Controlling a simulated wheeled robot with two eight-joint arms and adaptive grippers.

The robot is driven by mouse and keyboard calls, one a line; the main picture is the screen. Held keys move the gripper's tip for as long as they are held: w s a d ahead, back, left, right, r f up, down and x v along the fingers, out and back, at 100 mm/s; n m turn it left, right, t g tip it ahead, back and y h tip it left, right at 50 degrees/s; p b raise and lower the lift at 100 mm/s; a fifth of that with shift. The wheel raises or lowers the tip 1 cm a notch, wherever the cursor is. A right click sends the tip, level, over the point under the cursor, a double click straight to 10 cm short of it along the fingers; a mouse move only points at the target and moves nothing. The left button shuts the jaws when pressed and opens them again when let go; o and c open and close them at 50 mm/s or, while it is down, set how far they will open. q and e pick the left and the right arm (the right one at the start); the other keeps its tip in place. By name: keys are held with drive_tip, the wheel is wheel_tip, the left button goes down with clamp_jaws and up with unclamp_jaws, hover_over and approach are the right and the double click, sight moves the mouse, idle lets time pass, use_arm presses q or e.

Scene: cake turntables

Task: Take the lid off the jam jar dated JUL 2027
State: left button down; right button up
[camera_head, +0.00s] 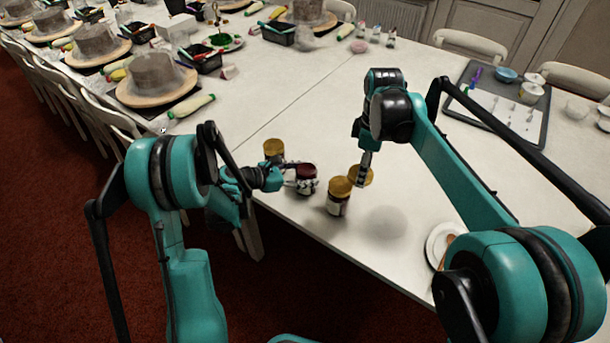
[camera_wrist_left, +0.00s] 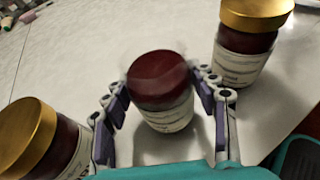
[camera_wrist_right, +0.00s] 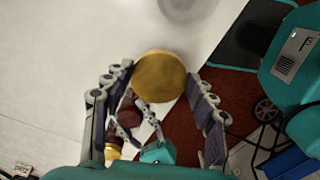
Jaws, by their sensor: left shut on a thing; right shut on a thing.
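A jam jar (camera_head: 307,172) with a dark red open top and a pale label stands without a lid near the table's front edge. My left gripper (camera_head: 294,184) is shut around its body; the left wrist view shows the jar (camera_wrist_left: 160,82) between both fingers. My right gripper (camera_head: 363,174) points down and is shut on a gold lid (camera_head: 370,178), held in the air to the right of the open jar. The lid (camera_wrist_right: 160,76) sits between the fingertips in the right wrist view. The date on the label is too small and blurred to read.
Two gold-lidded jars flank the open one: one behind it to the left (camera_head: 273,149) and one in front to the right (camera_head: 338,197). A plate (camera_head: 434,245) lies at the right edge and a grey tray (camera_head: 545,128) farther back. The table's middle is clear.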

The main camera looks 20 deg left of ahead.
use_arm(q)
drive_tip(key=shift+c, duration=2.4)
unclamp_jaws()
drive_tip(key=shift+f, duration=0.1)
